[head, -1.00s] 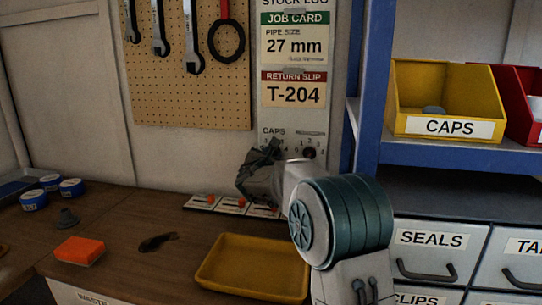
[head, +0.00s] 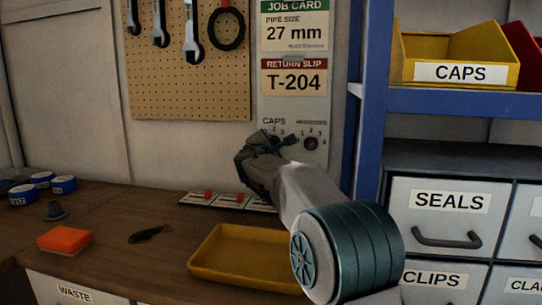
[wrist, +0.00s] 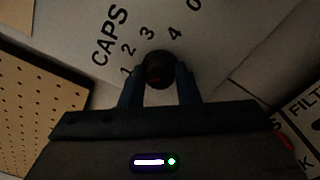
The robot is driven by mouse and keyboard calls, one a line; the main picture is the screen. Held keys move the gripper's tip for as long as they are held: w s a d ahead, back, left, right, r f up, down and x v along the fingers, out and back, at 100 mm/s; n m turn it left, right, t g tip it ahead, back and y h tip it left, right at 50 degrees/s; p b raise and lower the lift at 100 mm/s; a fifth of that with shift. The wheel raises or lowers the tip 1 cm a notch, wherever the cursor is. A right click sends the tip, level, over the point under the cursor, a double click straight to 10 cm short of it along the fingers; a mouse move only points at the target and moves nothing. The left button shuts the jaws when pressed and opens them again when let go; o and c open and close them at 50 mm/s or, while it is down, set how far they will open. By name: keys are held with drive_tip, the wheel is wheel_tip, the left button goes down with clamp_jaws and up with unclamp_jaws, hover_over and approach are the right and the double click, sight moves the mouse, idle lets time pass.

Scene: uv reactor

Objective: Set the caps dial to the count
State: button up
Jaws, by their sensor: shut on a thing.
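The caps dial is a dark round knob (wrist: 159,68) on the grey panel, under the word CAPS. My gripper (wrist: 159,88) is shut on this knob, one finger on each side. A faint reddish spot shows low on the knob, but I cannot tell which number its pointer faces. In the head view my gripper (head: 272,142) is at the panel and hides most of the caps dial. The yellow CAPS bin (head: 465,73) stands on the shelf; its inside floor is hidden.
A second dial (head: 311,144) sits close right of my gripper. A grey cap-like piece (head: 56,211), an orange block (head: 64,240) and blue rolls (head: 63,185) lie on the left bench.

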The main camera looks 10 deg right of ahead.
drive_tip(key=shift+m+b, duration=0.45)
drive_tip(key=shift+m, duration=0.05)
drive_tip(key=o, duration=1)
drive_tip(key=shift+s, duration=0.1)
drive_tip(key=b+v, duration=0.1)
drive_tip(key=v, duration=1.2)
drive_tip(key=shift+s+a, duration=0.2)
drive_tip(key=shift+s, duration=0.05)
